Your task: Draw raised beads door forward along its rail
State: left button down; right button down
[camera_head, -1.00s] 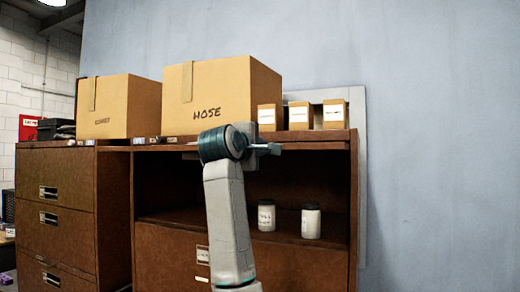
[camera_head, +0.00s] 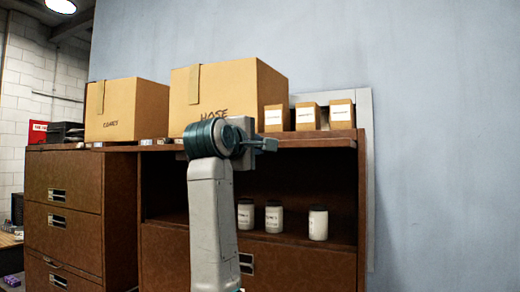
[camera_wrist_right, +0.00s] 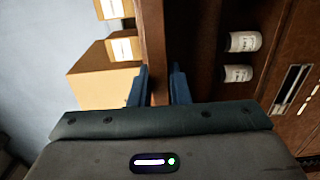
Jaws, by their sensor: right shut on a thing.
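The raised beads door appears as a brown edge along the top of the open compartment, and it shows between my fingers in the right wrist view (camera_wrist_right: 153,45). In the head view I cannot clearly tell it from the cabinet top (camera_head: 310,144). My right gripper (camera_head: 264,146) is at this edge, with one finger on each side in the wrist view (camera_wrist_right: 159,86), shut on it. My right arm hides part of the edge and the compartment. My left gripper is not in view.
Cardboard boxes (camera_head: 235,90) and small labelled cartons (camera_head: 307,116) stand on the cabinet top, close above the gripper. White jars (camera_head: 318,223) stand inside the open compartment. A drawer unit (camera_head: 65,190) stands at the left. A blue-grey wall (camera_head: 440,130) is behind.

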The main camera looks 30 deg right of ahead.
jog(key=shift+s+a, duration=0.3)
jog(key=shift+a, duration=0.1)
jog(key=b+v, duration=0.1)
jog(key=v, duration=0.5)
dwell(0.6)
